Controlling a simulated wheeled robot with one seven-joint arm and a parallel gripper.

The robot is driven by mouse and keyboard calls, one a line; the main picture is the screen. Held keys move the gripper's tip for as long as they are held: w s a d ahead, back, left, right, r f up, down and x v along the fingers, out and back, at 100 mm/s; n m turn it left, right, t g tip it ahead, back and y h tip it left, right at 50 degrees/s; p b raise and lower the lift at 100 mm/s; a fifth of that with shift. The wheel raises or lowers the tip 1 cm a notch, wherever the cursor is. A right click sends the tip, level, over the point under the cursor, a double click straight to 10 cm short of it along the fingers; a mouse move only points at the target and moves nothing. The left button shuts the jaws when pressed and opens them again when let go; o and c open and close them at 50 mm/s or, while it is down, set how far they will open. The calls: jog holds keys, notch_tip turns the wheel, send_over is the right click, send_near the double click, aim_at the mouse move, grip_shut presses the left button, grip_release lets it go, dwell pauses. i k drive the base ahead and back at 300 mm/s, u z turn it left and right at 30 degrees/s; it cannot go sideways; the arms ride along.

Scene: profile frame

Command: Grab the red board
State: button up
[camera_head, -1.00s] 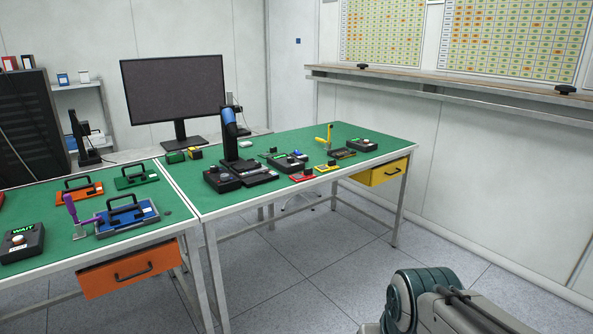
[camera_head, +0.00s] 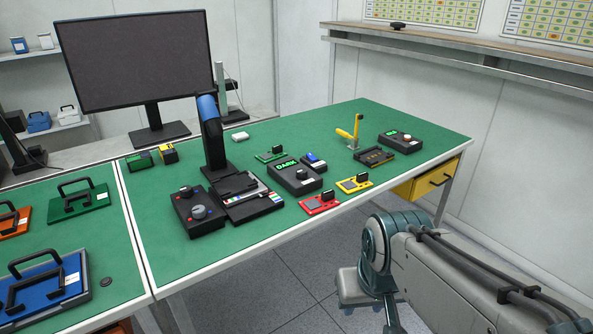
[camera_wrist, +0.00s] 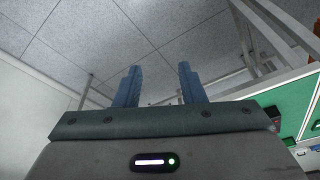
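The red board (camera_head: 319,204) is a small flat red plate with a black upright handle. It lies on the green table top (camera_head: 165,250) near its front edge. A yellow board (camera_head: 353,185) of the same kind lies to its right, and a green board (camera_head: 270,155) lies behind it. In the wrist view my gripper (camera_wrist: 158,88) has two blue fingers standing apart with nothing between them, with floor tiles beyond. The gripper's fingers do not show in the head view; my arm is in front of the table at the lower right, apart from the red board.
A control box marked DARK (camera_head: 296,176), a black device with knobs (camera_head: 198,212) and a blue-topped microscope-like stand (camera_head: 211,135) crowd the table beside the boards. A yellow clamp (camera_head: 350,134) stands farther right. A yellow drawer (camera_head: 427,180) hangs under the table. Floor is clear in front.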

aim_at(325, 200)
jog(key=u, duration=0.15)
jog(key=i, duration=1.2)
jog(key=u, duration=0.15)
